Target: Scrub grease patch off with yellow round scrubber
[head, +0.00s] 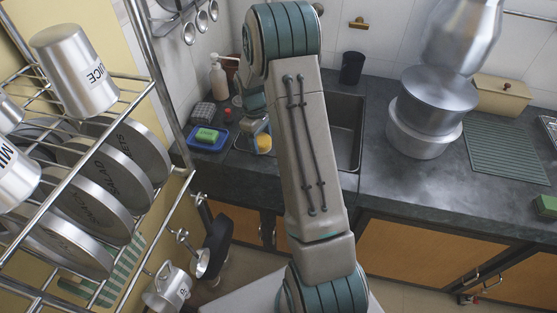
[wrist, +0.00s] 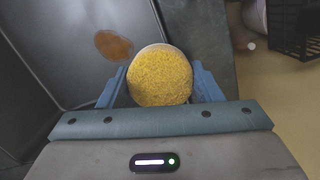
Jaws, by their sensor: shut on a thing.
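The yellow round scrubber (wrist: 160,76) is held between the two blue fingers of my gripper (wrist: 160,84), which is shut on it. In the head view the scrubber (head: 264,143) shows as a small yellow spot below my gripper (head: 257,128), at the left side of the sink (head: 349,125). The brown grease patch (wrist: 113,45) lies on grey metal in the wrist view, just up and left of the scrubber. I cannot tell how high the scrubber is above the metal. My arm hides part of the sink, and the patch is not visible in the head view.
A blue tray (head: 222,145) with a green sponge (head: 207,135) stands left of the sink. Soap bottles (head: 218,80) stand behind it. A dark cup (head: 352,67) is behind the sink, and steel pots (head: 424,135) stand to its right. A wire rack (head: 165,90) fills the left.

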